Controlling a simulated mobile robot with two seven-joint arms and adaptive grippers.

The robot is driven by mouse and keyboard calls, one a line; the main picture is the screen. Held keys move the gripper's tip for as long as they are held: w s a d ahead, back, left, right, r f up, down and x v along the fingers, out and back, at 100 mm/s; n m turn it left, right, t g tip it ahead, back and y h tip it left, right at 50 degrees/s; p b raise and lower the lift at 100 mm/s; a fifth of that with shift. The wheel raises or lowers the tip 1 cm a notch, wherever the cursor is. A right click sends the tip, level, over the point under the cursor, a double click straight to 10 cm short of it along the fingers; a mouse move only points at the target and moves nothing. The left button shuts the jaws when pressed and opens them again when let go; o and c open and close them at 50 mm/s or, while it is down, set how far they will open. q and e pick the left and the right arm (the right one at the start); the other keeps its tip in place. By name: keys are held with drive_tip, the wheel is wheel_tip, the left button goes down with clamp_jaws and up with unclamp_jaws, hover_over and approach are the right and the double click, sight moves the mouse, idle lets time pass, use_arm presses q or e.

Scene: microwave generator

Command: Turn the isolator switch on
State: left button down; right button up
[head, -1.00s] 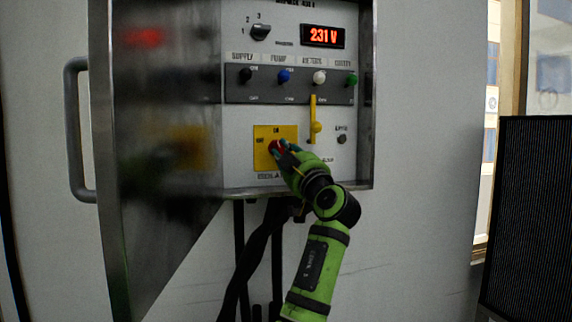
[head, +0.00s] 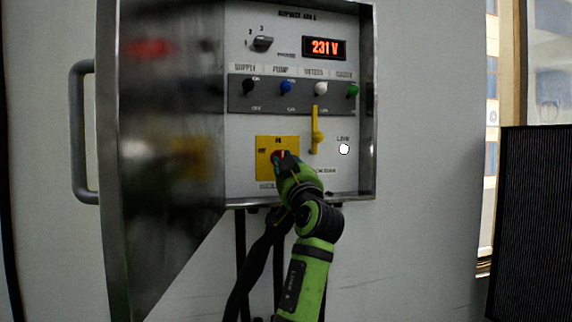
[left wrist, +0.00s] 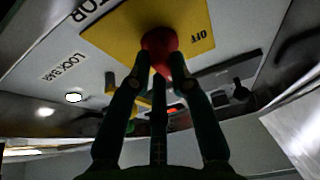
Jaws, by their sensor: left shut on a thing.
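The isolator switch is a red knob (head: 279,155) on a yellow plate (head: 264,172), low on the open cabinet's panel. The plate has OFF at its left and another mark at its top. My left gripper (head: 281,158) is at the knob, its arm coming up from below. In the left wrist view, the fingers (left wrist: 158,72) close on both sides of the red knob (left wrist: 159,46). The fingers partly hide the knob, so its exact pointing is hard to read. My right gripper is not in view.
A lit white lamp (head: 344,149) and a yellow lever (head: 316,125) are right of the plate. Above are a row of coloured toggles (head: 286,88), a small selector (head: 263,43) and a red 231 V display (head: 324,48). The cabinet door (head: 160,200) stands open at left.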

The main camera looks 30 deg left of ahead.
use_arm(q)
drive_tip(key=shift+s+r, duration=0.15)
drive_tip(key=shift+r, duration=0.25)
drive_tip(key=c, duration=1.3)
unclamp_jaws()
drive_tip(key=shift+o, duration=0.9)
drive_tip(key=shift+a+f, duration=0.1)
drive_tip(key=shift+f, duration=0.15)
drive_tip(key=shift+s+d+f, duration=0.1)
drive_tip(key=shift+d+f, duration=0.2)
drive_tip(key=shift+d, duration=0.15)
drive_tip(key=v, duration=1.1)
drive_tip(key=shift+a, duration=0.1)
